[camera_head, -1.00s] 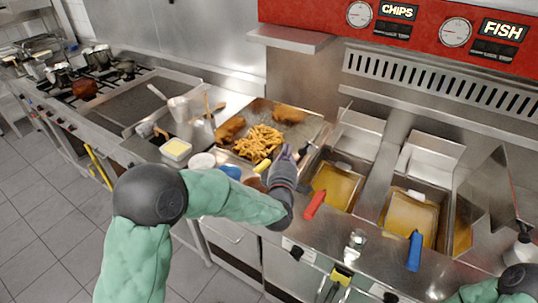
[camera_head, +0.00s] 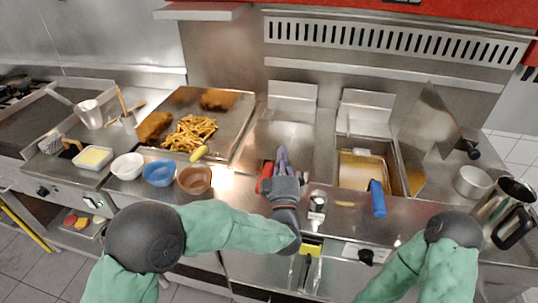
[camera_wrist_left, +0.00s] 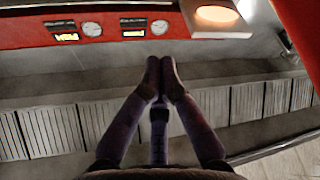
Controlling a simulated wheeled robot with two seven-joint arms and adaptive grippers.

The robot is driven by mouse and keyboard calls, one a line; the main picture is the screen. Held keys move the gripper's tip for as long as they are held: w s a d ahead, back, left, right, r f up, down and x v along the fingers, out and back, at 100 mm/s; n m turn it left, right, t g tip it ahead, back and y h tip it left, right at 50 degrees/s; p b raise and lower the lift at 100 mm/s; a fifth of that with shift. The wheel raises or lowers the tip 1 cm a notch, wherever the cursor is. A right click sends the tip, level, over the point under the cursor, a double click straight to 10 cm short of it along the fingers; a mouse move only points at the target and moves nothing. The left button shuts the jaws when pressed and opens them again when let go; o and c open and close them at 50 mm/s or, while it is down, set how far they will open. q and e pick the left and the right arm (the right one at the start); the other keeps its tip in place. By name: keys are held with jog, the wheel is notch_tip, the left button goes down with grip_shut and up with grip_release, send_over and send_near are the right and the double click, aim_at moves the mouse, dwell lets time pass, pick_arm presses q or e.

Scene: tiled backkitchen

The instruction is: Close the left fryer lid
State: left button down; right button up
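The left fryer lid (camera_head: 305,140) looks like a flat grey metal sheet lying over the left fryer, and no oil shows there. The red basket handle (camera_head: 265,177) sticks out at its front left. My left gripper (camera_head: 282,156) is over the front part of this lid, pointing toward the back; I cannot tell whether it touches. In the left wrist view its purple fingertips (camera_wrist_left: 160,70) are together with nothing seen between them. My right arm enters at the lower right, but its gripper is out of view.
The right fryer (camera_head: 366,170) is open, with oil and a blue-handled basket (camera_head: 378,198). A tray of fries (camera_head: 190,132) lies to the left, with small bowls (camera_head: 161,172) in front. An upright metal panel (camera_head: 428,125), pot (camera_head: 472,181) and jug (camera_head: 508,208) stand right.

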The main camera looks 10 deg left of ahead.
pick_arm(q)
jog(key=shift+d+f+m+h+b, duration=0.4)
jog(key=shift+d+f+m, duration=0.15)
jog(key=shift+f, duration=0.1)
pick_arm(e)
jog(key=shift+f, duration=0.6)
pick_arm(q)
jog(key=shift+r, duration=0.1)
